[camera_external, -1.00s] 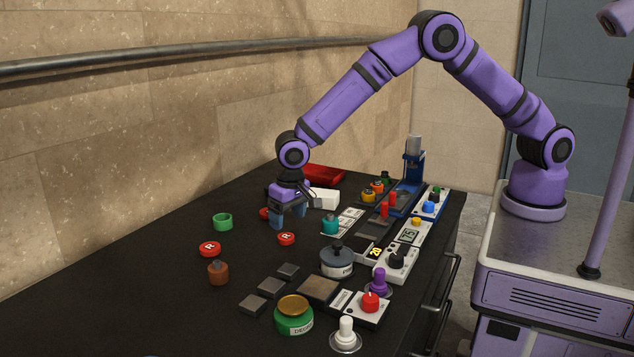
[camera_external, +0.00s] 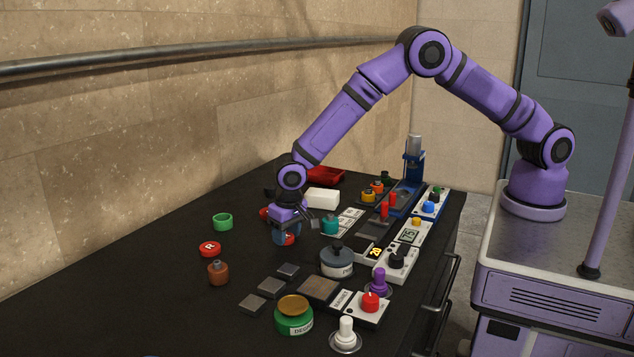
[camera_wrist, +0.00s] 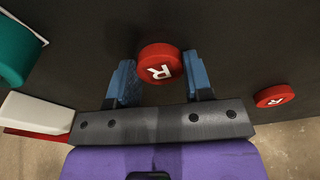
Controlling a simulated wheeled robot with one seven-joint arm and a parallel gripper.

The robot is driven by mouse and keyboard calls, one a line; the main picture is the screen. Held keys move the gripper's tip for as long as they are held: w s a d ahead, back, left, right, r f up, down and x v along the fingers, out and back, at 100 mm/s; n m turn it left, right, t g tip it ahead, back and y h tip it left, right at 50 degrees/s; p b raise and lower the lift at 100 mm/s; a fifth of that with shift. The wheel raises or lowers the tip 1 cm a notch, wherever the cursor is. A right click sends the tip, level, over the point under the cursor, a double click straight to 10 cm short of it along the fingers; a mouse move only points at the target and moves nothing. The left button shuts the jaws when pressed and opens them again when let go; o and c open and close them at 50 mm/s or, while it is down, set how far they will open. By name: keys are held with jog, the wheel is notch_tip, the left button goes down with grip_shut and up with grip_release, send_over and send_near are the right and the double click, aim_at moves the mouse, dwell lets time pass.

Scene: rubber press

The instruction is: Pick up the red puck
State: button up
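My gripper (camera_wrist: 160,82) is open in the wrist view, with a blue finger on each side of a red puck (camera_wrist: 160,62) marked with a white R. The puck lies between the fingertips, closer to the right finger; I cannot tell if that finger touches it. In the external view my gripper (camera_external: 287,234) is low over the table at this puck (camera_external: 289,240), which is partly hidden by a finger. A second red puck (camera_external: 210,249) with an R lies to the left. A third red puck (camera_external: 265,213) is partly hidden behind my gripper.
A teal cylinder (camera_external: 330,225) and a white block (camera_external: 322,198) stand close to the right of my gripper. A stone wall (camera_external: 120,150) borders the dark table.

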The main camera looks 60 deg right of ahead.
jog(key=shift+c, duration=1.1)
jog(key=shift+r, duration=0.1)
